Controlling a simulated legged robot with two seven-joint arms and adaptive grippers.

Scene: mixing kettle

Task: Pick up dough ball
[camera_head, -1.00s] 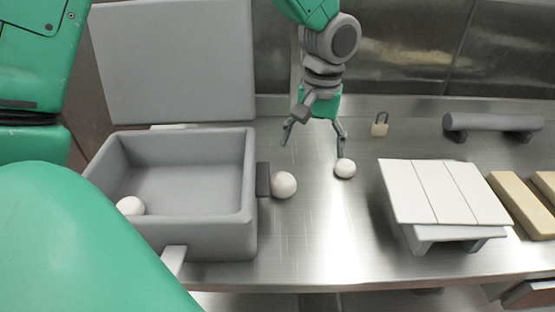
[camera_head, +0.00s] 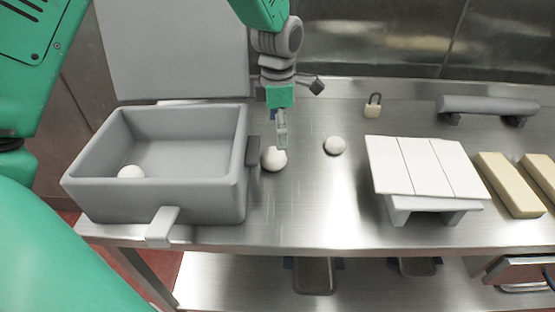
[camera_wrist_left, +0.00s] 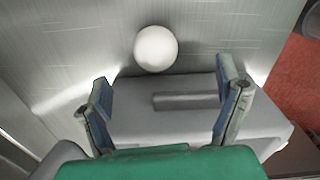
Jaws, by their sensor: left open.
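A white dough ball (camera_head: 274,159) rests on the steel table, close beside the right side of the grey box. My left gripper (camera_head: 282,138) is right at this ball in the head view, its fingers in line so that one hides the other. In the left wrist view, my left gripper (camera_wrist_left: 165,98) is open and empty, and the ball (camera_wrist_left: 156,48) lies just beyond the fingertips, not between them. A second dough ball (camera_head: 335,145) lies on the table further right. A third ball (camera_head: 131,172) is inside the box. My right gripper is not in view.
The open grey box (camera_head: 240,195) stands at the left with a dark handle (camera_head: 253,151) near the ball; the handle also shows in the wrist view (camera_wrist_left: 185,100). A white slatted stand (camera_head: 425,165), padlock (camera_head: 373,107), grey roller (camera_head: 488,106) and tan blocks (camera_head: 508,185) are right.

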